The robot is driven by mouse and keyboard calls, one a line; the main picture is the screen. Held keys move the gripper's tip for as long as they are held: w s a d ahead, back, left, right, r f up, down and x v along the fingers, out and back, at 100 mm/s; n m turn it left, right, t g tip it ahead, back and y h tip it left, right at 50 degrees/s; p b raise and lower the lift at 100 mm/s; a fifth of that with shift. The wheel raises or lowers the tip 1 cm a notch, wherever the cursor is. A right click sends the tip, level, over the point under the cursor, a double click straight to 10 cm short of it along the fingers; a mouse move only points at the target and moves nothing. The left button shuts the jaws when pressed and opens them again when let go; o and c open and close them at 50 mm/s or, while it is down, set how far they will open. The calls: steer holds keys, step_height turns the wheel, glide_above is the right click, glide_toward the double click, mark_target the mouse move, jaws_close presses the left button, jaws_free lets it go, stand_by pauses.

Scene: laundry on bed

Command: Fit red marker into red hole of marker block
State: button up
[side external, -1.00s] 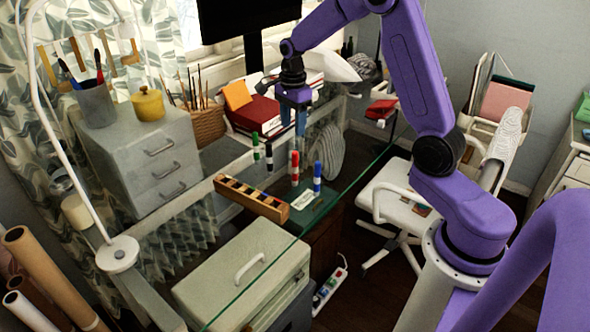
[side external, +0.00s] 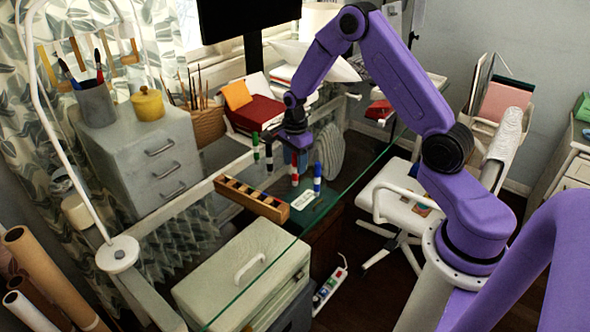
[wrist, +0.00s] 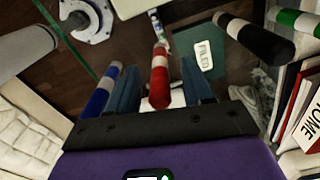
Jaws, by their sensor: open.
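The red marker (side external: 295,181) stands upright on the glass desk, with its upper part hidden by my gripper (side external: 296,158) in the side view. In the wrist view the red marker (wrist: 159,80) sits between the two blue fingers of my gripper (wrist: 158,88), which are open with a gap on each side. The wooden marker block (side external: 251,199), with a row of dark holes, lies to the left of the red marker. The colours of its holes are too small to tell. I cannot make out the block in the wrist view.
The blue marker (side external: 317,178) stands close by on the right; in the wrist view it (wrist: 99,92) is just outside the left finger. The black marker (side external: 268,155) and green marker (side external: 256,148) stand to the left. A red book (side external: 254,113) lies behind.

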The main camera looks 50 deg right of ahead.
steer(key=shift+f, duration=0.4)
jaws_close()
steer(key=shift+r, duration=0.15)
